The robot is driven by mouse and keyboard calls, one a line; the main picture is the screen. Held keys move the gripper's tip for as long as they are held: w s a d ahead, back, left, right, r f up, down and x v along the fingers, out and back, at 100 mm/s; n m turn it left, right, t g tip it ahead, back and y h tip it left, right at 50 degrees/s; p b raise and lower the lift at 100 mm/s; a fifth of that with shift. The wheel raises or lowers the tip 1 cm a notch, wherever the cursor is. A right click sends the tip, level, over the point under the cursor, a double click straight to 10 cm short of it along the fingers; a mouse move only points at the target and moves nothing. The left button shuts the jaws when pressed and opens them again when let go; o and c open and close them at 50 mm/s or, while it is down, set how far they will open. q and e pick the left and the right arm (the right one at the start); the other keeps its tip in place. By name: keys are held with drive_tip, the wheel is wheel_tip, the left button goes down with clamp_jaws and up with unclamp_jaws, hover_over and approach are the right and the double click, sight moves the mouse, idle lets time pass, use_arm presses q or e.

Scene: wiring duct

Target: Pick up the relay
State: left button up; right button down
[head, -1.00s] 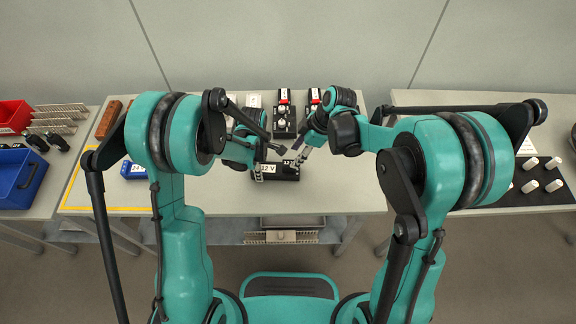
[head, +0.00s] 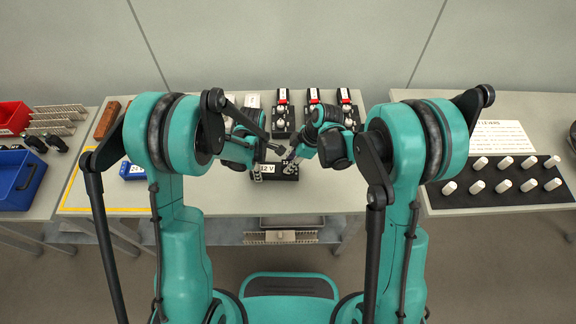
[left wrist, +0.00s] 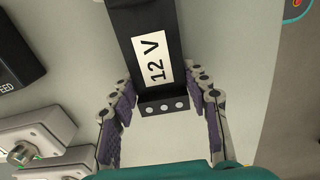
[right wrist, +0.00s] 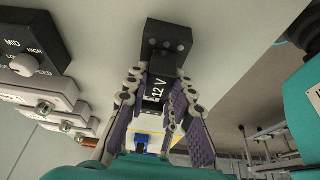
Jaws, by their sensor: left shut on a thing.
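The relay (head: 283,176) is a black block with a white "12 V" label, lying near the front middle of the table. It also shows in the left wrist view (left wrist: 145,22) and the right wrist view (right wrist: 166,45). My left gripper (head: 259,170) is at its left end, with the fingers on both sides of that end and shut on it. My right gripper (head: 289,163) is over its right part. In the right wrist view its fingers (right wrist: 155,85) stand apart, one on either side of the relay. Finger contact there is partly hidden.
Several black switch units with red parts (head: 313,97) stand behind the relay. A blue block (head: 133,171) lies at the left by yellow tape. A blue bin (head: 20,178) and red bin (head: 14,117) are far left. A black board with white pegs (head: 490,190) is at the right.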

drive_tip(key=shift+r, duration=0.15)
drive_tip(key=shift+r, duration=0.3)
drive_tip(key=v, duration=0.3)
drive_tip(key=shift+a, duration=0.1)
drive_tip(key=d, duration=1.7)
drive_tip(key=shift+s, duration=0.2)
drive_tip(key=shift+r, duration=1.85)
